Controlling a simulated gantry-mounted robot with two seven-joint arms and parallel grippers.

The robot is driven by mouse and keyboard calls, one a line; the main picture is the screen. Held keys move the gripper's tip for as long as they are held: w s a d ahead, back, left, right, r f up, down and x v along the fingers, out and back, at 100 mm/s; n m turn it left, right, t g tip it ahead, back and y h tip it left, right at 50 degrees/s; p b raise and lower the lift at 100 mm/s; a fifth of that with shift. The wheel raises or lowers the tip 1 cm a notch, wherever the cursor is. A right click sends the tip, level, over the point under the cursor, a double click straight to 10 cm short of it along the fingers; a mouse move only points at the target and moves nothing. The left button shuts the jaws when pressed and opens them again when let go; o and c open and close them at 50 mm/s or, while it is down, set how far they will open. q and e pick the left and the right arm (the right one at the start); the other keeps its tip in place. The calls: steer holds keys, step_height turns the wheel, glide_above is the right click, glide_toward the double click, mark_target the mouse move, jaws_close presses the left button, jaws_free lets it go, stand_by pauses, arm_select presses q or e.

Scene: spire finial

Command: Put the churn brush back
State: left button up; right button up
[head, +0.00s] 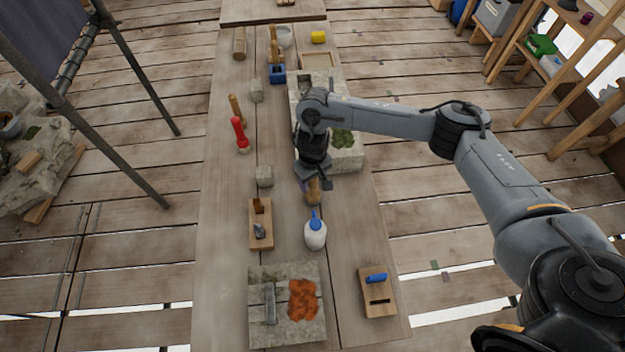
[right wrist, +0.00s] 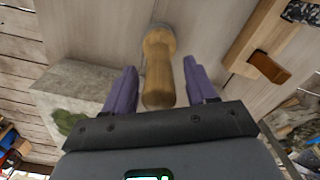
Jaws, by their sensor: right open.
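The brush (head: 313,193) with a light wooden handle stands or lies on the bench under my right gripper (head: 312,182), which partly hides it. In the right wrist view the brush's wooden handle (right wrist: 158,75) points toward the camera, with a greyish round end beyond it. The two purple fingers of my right gripper (right wrist: 161,82) are open, one on each side of the handle, with gaps visible. I cannot tell which of the stands is the brush's place. My left gripper is not in view.
A white bottle with a blue nozzle (head: 315,235) stands close in front of the brush. A wooden stand (head: 262,239) is to its left. The mossy stone (head: 346,160) lies just behind.

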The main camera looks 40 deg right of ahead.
step_height(320, 180, up, 9)
steer(key=p, duration=0.3)
steer(key=shift+r+p, duration=0.15)
steer(key=shift+p, duration=0.25)
steer(key=shift+a+r, duration=0.1)
steer(key=shift+r, duration=0.6)
steer(key=s+a+f+n+t+y, duration=0.1)
steer(key=a+f+n+y, duration=0.15)
steer(key=a, duration=0.65)
steer(key=s+a+f+n+t+y, duration=0.1)
steer(key=a+f+n, duration=0.25)
steer(key=a, duration=0.55)
steer(key=s+a+r+n+t+y, duration=0.1)
steer(key=s+a+r+t+y, duration=0.15)
steer(key=a, duration=0.45)
steer(key=s+a+r+n+t+y, duration=0.1)
steer(key=s+a+r+n+t, duration=0.1)
steer(key=a+r, duration=0.35)
steer(key=s+d+f+m+g+h, duration=0.1)
steer(key=s+d+f+m+h, duration=0.1)
steer(key=s+d, duration=0.5)
steer(key=s+d+f+m+g+h, duration=0.2)
steer(key=s+d, duration=0.6)
steer(key=d, duration=0.6)
steer(key=f+m+h, duration=0.1)
steer(key=h, duration=0.1)
steer(key=shift+s+d+f+h, duration=0.2)
steer(key=shift+d+f+h, duration=0.05)
steer(key=shift+d+h, duration=0.15)
steer(key=shift+p, duration=0.3)
